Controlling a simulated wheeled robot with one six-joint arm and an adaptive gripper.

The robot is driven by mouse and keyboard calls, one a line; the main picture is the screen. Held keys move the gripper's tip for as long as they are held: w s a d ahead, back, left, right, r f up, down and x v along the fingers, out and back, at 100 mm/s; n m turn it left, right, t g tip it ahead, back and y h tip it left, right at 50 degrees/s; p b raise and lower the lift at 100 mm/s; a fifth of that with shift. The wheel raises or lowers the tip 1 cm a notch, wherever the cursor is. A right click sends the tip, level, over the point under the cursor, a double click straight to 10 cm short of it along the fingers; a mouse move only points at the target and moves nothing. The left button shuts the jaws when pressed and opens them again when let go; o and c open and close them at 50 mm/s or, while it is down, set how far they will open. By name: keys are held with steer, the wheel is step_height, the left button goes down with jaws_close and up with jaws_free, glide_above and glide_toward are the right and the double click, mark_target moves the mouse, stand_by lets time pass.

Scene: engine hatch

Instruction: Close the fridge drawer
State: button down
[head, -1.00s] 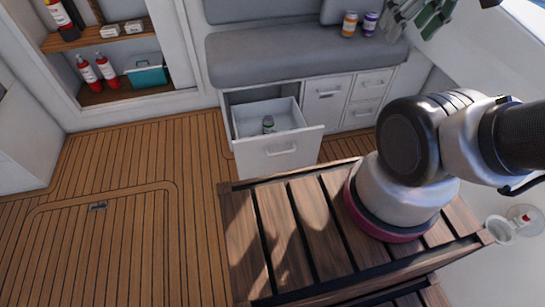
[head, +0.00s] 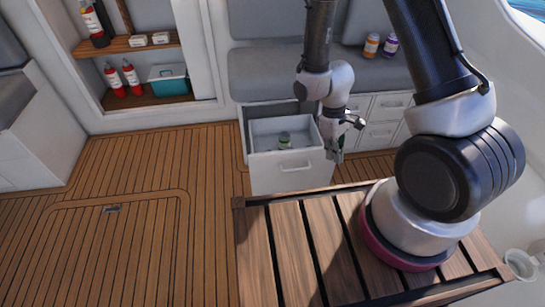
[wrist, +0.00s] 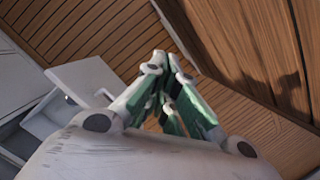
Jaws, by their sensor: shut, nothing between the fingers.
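The fridge drawer (head: 291,171) is a white drawer pulled out from under the grey bench, with a bar handle on its front. A small green-and-white can (head: 284,139) stands inside it. In the wrist view the drawer (wrist: 88,82) shows at the left, with its front panel and handle. My gripper (head: 336,156) is just right of the drawer front in the head view, pointing down, apart from the handle. In the wrist view my gripper (wrist: 168,58) has its green-padded fingers together and empty. Whether it touches the drawer's side is hard to tell.
A slatted wooden table (head: 290,240) stands in front of the drawer, close to its front. Closed white drawers (head: 388,115) sit to the right. Two jars (head: 380,45) stand on the bench (head: 265,75). The plank floor (head: 130,200) at left is clear.

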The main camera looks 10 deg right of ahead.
steer(key=a+f+n+t+y, duration=0.1)
steer(key=a+f+n, duration=0.1)
steer(key=f, duration=0.6)
steer(key=a+f+n+t+y, duration=0.1)
steer(key=a+f+n+t, duration=0.15)
steer(key=f, duration=0.65)
steer(key=n+t+y, duration=0.4)
steer(key=n+t, duration=0.1)
glide_toward(267, 158)
steer(key=s+d+r, duration=0.2)
steer(key=s+r, duration=0.2)
steer(key=s, duration=0.3)
steer(key=w+x, duration=0.1)
steer(key=x, duration=0.6)
steer(key=w+r+x, duration=0.1)
steer(key=x, duration=0.3)
steer(key=shift+w+d+f, duration=0.2)
steer(key=shift+w+d, duration=0.05)
steer(key=shift+w, duration=0.85)
